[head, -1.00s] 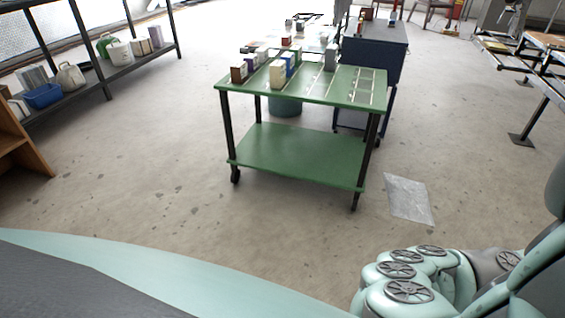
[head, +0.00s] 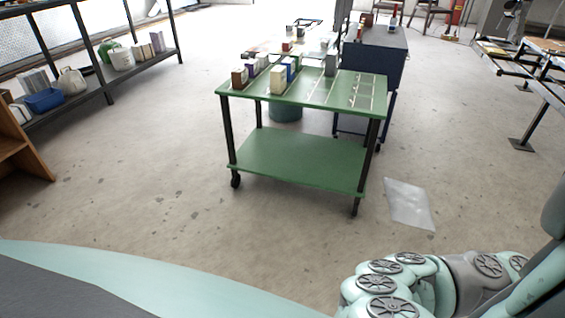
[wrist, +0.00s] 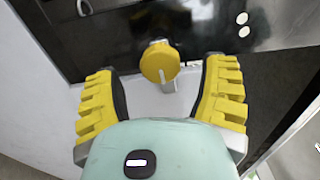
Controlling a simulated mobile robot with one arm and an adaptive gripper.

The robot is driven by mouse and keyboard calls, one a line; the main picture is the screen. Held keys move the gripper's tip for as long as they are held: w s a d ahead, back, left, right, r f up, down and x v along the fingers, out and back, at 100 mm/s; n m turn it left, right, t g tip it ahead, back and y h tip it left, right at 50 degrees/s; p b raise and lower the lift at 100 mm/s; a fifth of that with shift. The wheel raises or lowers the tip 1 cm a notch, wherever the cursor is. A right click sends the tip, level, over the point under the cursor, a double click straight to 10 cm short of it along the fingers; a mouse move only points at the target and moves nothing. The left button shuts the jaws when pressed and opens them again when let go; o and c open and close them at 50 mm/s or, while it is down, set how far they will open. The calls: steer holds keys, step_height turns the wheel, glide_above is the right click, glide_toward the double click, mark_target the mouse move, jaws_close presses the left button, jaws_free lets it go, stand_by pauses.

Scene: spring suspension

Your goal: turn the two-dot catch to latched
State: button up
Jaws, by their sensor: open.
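In the wrist view, a round yellow catch (wrist: 160,62) sits on a glossy black panel (wrist: 125,35), with a pale grey tab at its lower right. Two white dots (wrist: 242,25) are on the panel to its right. My gripper (wrist: 158,70) is open, with one yellow ribbed finger on each side of the catch and visible gaps between. I cannot tell how near the fingertips are to the panel. The catch and gripper do not show in the head view.
In the head view, a green cart (head: 300,160) with boxes stands ahead, with a flat sheet (head: 409,204) on open floor.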

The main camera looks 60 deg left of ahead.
steer(key=v, duration=0.9)
steer(key=shift+r, duration=0.2)
